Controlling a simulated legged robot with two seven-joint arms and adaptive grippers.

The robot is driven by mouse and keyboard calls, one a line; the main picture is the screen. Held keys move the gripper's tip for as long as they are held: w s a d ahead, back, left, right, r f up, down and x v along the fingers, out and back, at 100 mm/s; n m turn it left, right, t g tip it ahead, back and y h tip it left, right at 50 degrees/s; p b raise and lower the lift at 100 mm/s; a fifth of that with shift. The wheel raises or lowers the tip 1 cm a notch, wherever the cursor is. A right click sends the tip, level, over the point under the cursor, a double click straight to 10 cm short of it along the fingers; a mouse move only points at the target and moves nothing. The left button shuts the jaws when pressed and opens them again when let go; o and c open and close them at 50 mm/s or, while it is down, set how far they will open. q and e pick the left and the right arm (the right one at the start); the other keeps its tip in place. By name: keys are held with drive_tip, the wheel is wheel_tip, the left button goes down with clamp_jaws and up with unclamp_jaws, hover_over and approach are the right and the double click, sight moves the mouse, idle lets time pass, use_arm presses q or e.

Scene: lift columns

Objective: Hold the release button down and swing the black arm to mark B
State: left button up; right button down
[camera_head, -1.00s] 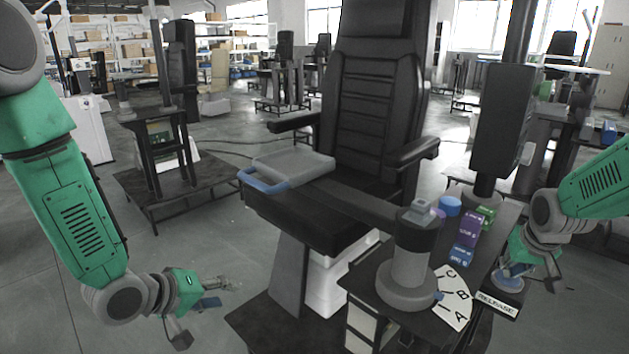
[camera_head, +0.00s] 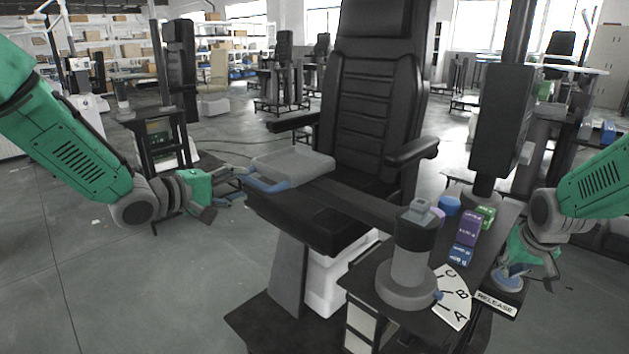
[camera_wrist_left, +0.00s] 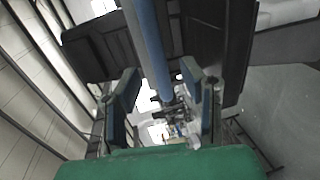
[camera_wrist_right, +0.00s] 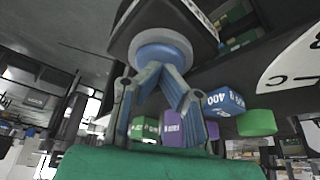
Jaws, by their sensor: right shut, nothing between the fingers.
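The black arm (camera_head: 350,203) runs from a grey pivot post (camera_head: 408,265) leftward to a grey pad with a blue handle (camera_head: 267,185). A blue pointer (camera_head: 438,295) at the post's base faces a white dial (camera_head: 453,302) marked C, B and A; I cannot tell exactly which mark it meets. My left gripper (camera_head: 240,183) is at the handle's left end. In the left wrist view its fingers (camera_wrist_left: 165,100) are open, with the blue bar between them. My right gripper (camera_wrist_right: 162,75) is shut, its tips at the blue round button (camera_wrist_right: 160,52), beside the RELEASE label (camera_head: 496,303); pressing depth is unclear.
The black chair (camera_head: 375,120) stands behind the arm. Blue, purple and green blocks (camera_head: 468,230) sit on the side table beside the post. A black column (camera_head: 503,120) rises behind them. Open floor (camera_head: 140,290) lies at the lower left.

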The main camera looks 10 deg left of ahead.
sight(250, 183)
use_arm(q)
drive_tip(key=shift+x, duration=2.1)
clamp_jaws()
drive_tip(key=shift+s, duration=0.1)
drive_tip(key=s+n+t+y, duration=0.2)
drive_tip(key=s+n+y, duration=0.4)
drive_tip(key=s, duration=1.2)
drive_tip(key=shift+d+y, duration=0.5)
drive_tip(key=shift+y, duration=0.4)
drive_tip(key=shift+f, duration=0.1)
